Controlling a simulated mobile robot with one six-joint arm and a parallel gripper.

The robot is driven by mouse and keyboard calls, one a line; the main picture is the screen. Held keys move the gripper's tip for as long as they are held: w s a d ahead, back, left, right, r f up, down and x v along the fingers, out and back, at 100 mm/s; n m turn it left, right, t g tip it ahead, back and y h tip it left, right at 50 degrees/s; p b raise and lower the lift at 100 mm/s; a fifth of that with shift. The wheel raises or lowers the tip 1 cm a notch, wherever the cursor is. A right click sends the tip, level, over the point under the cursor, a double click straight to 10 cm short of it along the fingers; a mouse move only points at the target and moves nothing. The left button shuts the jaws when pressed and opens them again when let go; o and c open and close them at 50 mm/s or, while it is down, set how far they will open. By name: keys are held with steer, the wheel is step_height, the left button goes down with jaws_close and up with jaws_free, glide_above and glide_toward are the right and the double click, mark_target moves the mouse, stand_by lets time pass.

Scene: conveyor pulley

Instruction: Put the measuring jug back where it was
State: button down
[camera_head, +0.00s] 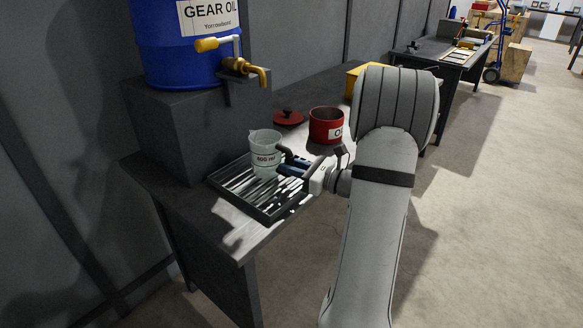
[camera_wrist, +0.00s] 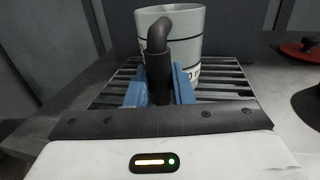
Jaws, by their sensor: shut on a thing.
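The measuring jug (camera_head: 264,152) is a pale, translucent jug marked "400 ml", with a dark handle on its right side. It stands upright at the slatted drip tray (camera_head: 216,181), under the brass tap; I cannot tell whether its base touches the slats. My gripper (camera_head: 291,168) is shut on the jug's handle from the right. In the wrist view the blue fingers (camera_wrist: 160,88) close around the dark handle, with the jug (camera_wrist: 190,30) behind it and the tray's slats (camera_wrist: 225,82) on both sides. The jug's base is hidden by the handle and fingers there.
A blue gear oil drum (camera_head: 180,60) with a brass tap (camera_head: 243,67) sits on a dark block (camera_head: 190,130). A red pot (camera_head: 325,125) and its red lid (camera_head: 288,118) are behind my gripper on the bench. A yellow box (camera_head: 358,75) stands further back.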

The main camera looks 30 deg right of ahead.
steer(key=shift+f, duration=0.15)
steer(key=c, duration=1.3)
jaws_free()
steer(key=shift+o, duration=0.2)
